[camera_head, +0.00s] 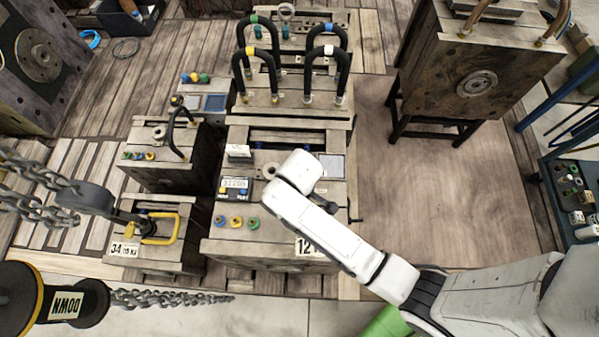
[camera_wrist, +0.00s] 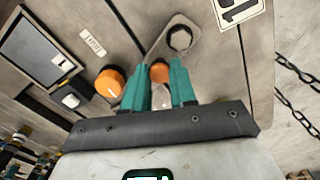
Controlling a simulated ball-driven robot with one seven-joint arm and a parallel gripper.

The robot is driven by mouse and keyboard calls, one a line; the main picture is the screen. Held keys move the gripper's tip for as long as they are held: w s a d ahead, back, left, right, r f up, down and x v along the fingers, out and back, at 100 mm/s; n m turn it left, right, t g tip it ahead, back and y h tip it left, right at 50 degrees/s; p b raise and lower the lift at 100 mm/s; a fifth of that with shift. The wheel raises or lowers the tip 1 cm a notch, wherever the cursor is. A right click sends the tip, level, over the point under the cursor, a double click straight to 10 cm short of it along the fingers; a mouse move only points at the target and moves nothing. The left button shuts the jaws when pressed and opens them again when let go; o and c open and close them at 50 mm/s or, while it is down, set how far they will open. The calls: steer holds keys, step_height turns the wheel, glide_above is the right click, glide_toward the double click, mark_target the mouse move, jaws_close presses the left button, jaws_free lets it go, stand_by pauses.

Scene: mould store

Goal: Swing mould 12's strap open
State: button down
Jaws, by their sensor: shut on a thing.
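Mould 12 (camera_head: 262,190) is the wooden-toned block at the centre of the head view, with its number card (camera_head: 308,248) at the front edge, partly covered by my arm. In the wrist view, its strap (camera_wrist: 197,22) is a short grey flat piece with a dark hex bolt (camera_wrist: 180,38) near its far end. The strap runs from the bolt toward my gripper (camera_wrist: 158,78). The teal fingers are shut on the strap's near end, beside a small orange-brown knob (camera_wrist: 159,72) between them. In the head view, my white arm hides the strap and fingers.
An orange cap (camera_wrist: 109,82) sits close left of the fingers. Mould 34 (camera_head: 150,240) stands left, with a hook (camera_head: 90,197) hanging on chain nearby. Black hoop handles (camera_head: 325,62) rise behind. Bare boarding (camera_head: 440,190) lies right, below a raised mould (camera_head: 470,70).

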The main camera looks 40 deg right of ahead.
steer(key=shift+a+r+p, duration=0.1)
steer(key=shift+p, duration=0.2)
steer(key=shift+w+a+r+n+p, duration=0.15)
steer(key=shift+a+n+p, duration=0.1)
steer(key=shift+n+p, duration=0.65)
steer(key=n+p, duration=0.1)
steer(key=n, duration=0.1)
steer(key=a+n+p, duration=0.1)
steer(key=shift+a+n+p, duration=0.1)
steer(key=shift+n+p, duration=0.25)
steer(key=shift+n, duration=0.05)
steer(key=n+p, duration=0.1)
steer(key=a+n+p, duration=0.1)
steer(key=n, duration=0.1)
steer(key=shift+s, duration=0.2)
steer(key=shift+s+a+f+n+p, duration=0.1)
steer(key=shift+a+n+p, duration=0.2)
steer(key=shift+n, duration=0.4)
steer(key=shift+s+a+f+n+p, duration=0.15)
steer(key=shift+n+p, duration=0.25)
steer(key=shift+n, duration=0.3)
steer(key=shift+s+a+r+n+p, duration=0.15)
steer(key=shift+n+p, duration=0.2)
steer(key=shift+n, duration=0.35)
steer(key=shift+f, duration=0.15)
steer(key=c, duration=0.9)
jaws_free()
